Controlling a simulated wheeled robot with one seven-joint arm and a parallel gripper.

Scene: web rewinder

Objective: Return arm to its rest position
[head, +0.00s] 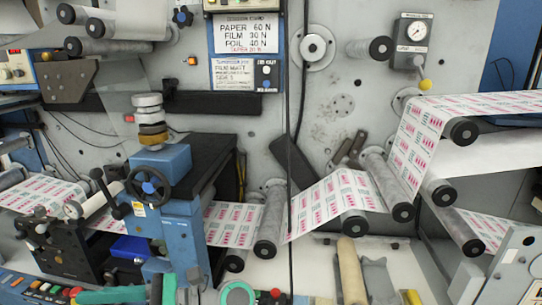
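My gripper is not in view, and no part of my arm can be made out for sure. The web rewinder fills the head view. Its printed web (335,197) runs from the left over several rollers (271,225) and rises to the right. A blue unit (160,165) with a black handwheel (148,187) stands left of the middle.
A pressure gauge (416,32) and a tension chart (246,35) are on the grey back panel. Along the bottom edge lie a green ring (237,293), a teal object (112,296) and a beige cylinder (352,272). A thin dark vertical line crosses the middle.

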